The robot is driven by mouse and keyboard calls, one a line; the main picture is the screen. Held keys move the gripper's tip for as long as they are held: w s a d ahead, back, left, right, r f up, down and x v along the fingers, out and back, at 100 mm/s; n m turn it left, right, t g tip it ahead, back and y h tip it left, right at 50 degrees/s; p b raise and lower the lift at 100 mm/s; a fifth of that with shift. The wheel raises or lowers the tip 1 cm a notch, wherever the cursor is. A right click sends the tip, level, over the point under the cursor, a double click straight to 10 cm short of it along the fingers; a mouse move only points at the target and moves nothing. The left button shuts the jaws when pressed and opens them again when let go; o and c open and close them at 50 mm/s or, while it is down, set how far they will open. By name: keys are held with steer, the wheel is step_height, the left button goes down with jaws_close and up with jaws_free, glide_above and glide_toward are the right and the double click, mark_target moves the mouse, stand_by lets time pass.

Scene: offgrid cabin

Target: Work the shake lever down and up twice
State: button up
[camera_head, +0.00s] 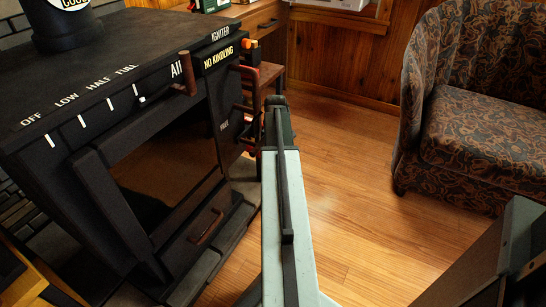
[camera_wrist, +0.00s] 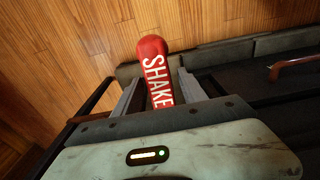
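The red shake lever (camera_wrist: 154,58), with SHAKE in white letters, shows in the wrist view between the two fingers of my gripper (camera_wrist: 153,82). The fingers lie close against both sides of it, and its rounded end sticks out past them. In the head view my gripper (camera_head: 276,103) is at the right side of the black stove (camera_head: 70,165), beyond its front corner. I cannot make out the shake lever in that view, where my arm and gripper cover that spot.
The stove has an air slide handle (camera_head: 187,75) on top and a drawer handle (camera_head: 206,227) low in front. Red parts (camera_head: 246,107) stand out by its right side. A patterned armchair (camera_head: 480,125) is at the right. Wooden floor (camera_head: 345,185) lies clear between.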

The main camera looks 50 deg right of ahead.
steer(key=shift+r, duration=0.15)
steer(key=r+p, duration=0.7)
steer(key=p, duration=0.1)
steer(key=shift+s+r, duration=0.2)
steer(key=shift+r, duration=0.2)
steer(key=shift+f, duration=0.15)
